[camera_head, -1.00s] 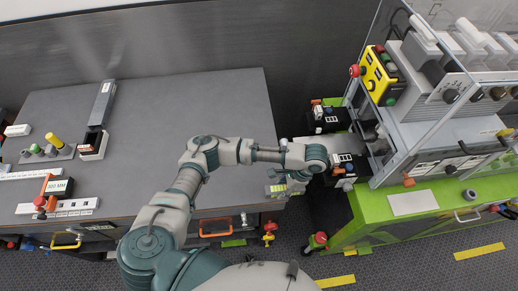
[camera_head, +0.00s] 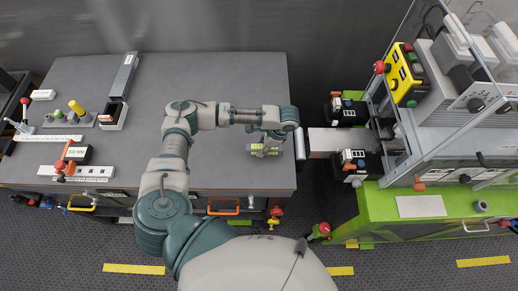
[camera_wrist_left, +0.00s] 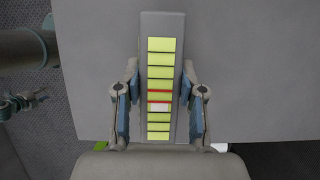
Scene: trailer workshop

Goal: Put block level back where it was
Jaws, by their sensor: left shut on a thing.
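The block level is a grey bar with a row of yellow-green segments, a white segment and red lines. It shows small in the head view (camera_head: 266,150), over the right part of the grey table, and close up in the wrist view (camera_wrist_left: 159,60). My left gripper (camera_wrist_left: 160,90) is shut on it, one finger on each long side. In the head view my left gripper (camera_head: 264,137) is mostly hidden by its own wrist. In the wrist view the bar lies over the grey table surface; I cannot tell whether it touches. My right gripper is not in view.
The grey table (camera_head: 210,85) is clear in its middle and back. A long dark-grey bar (camera_head: 124,76), a button panel (camera_head: 68,118), a 100 MM block (camera_head: 77,154) and white strips (camera_head: 90,171) lie at its left. A green machine bench (camera_head: 420,207) stands across a gap at right.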

